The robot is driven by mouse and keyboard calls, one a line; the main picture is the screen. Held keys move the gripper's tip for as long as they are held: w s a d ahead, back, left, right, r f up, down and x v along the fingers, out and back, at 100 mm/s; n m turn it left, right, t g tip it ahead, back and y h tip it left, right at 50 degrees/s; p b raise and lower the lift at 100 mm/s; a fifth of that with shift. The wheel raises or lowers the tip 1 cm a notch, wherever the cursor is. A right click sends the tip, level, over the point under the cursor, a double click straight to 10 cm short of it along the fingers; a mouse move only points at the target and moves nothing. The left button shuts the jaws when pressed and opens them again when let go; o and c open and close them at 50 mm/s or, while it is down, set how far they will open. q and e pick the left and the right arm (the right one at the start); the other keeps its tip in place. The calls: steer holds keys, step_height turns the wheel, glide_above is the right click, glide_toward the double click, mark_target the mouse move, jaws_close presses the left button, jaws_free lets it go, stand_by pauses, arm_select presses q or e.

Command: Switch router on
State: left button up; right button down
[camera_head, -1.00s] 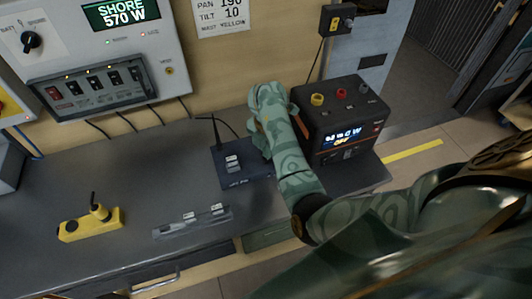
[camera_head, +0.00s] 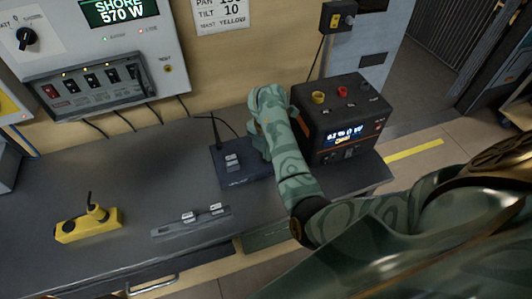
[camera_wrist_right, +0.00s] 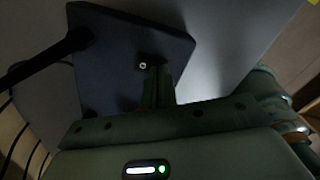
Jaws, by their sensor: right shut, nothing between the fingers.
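The router is a flat dark blue box (camera_head: 226,176) with a black antenna, on the grey bench in the head view. Two pale tags lie on its top. In the right wrist view the router (camera_wrist_right: 105,55) fills the upper left, with a small round metal button or switch (camera_wrist_right: 143,66) on its near side. My right gripper (camera_wrist_right: 158,85) is shut and empty, its tips right beside that button; I cannot tell whether they touch it. In the head view my right forearm and hand (camera_head: 264,108) hide the router's right side. My left gripper is not in view.
A black power box (camera_head: 345,120) with a lit display and coloured terminals stands close right of my arm. A grey strip (camera_head: 190,222) and a yellow socket block (camera_head: 88,226) lie left on the bench. A switch panel (camera_head: 90,80) is on the wall.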

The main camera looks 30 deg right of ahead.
steer(key=shift+f, duration=0.1)
steer(key=shift+r+p, duration=0.55)
steer(key=shift+r, duration=0.1)
step_height(320, 180, up, 6)
steer(key=p, duration=0.5)
steer(key=shift+f, duration=0.1)
